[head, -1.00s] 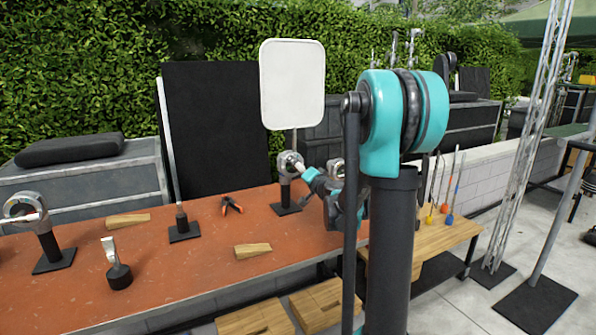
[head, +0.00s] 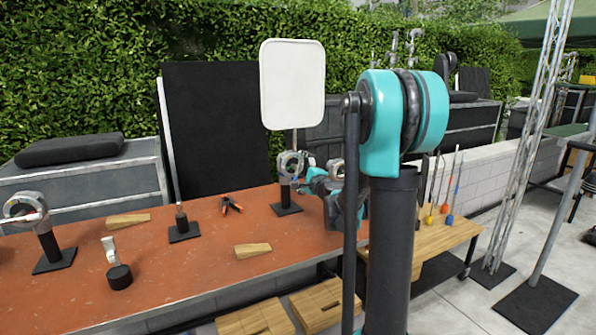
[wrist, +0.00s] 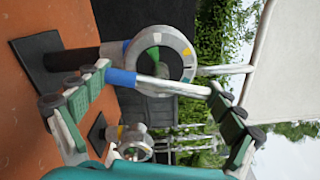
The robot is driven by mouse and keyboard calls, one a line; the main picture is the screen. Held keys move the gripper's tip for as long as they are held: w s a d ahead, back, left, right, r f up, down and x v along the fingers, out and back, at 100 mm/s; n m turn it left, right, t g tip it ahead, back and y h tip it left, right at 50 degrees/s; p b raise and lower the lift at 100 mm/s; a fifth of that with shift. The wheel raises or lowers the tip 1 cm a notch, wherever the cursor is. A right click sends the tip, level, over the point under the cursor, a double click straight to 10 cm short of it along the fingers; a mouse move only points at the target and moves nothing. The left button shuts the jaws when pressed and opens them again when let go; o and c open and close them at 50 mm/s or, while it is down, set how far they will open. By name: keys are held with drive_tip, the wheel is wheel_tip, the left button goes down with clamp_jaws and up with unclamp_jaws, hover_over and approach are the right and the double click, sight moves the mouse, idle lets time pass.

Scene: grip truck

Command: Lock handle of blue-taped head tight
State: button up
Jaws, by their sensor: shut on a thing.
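The blue-taped head (head: 289,165) is a grey metal ring clamp on a dark post and square base, at the back of the orange table. In the wrist view its ring (wrist: 181,45) shows yellow and green marks. Its handle (wrist: 172,86) is a pale metal rod with blue tape (wrist: 121,77) at its left end. In the head view my gripper (head: 318,182) is small and partly hidden by my arm.
Another head (wrist: 135,142) stands close by, behind my gripper. A further ring head (head: 25,208) stands at the table's left. Wooden wedges (head: 253,250), an orange clamp (head: 231,205) and a small post (head: 181,222) lie or stand on the table. A white panel (head: 292,85) rises behind the taped head.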

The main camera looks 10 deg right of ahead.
drive_tip(key=m, duration=0.6)
drive_tip(key=shift+m, duration=0.3)
drive_tip(key=m, duration=0.6)
idle(0.4)
drive_tip(key=o, duration=0.8)
drive_tip(key=v, duration=1.2)
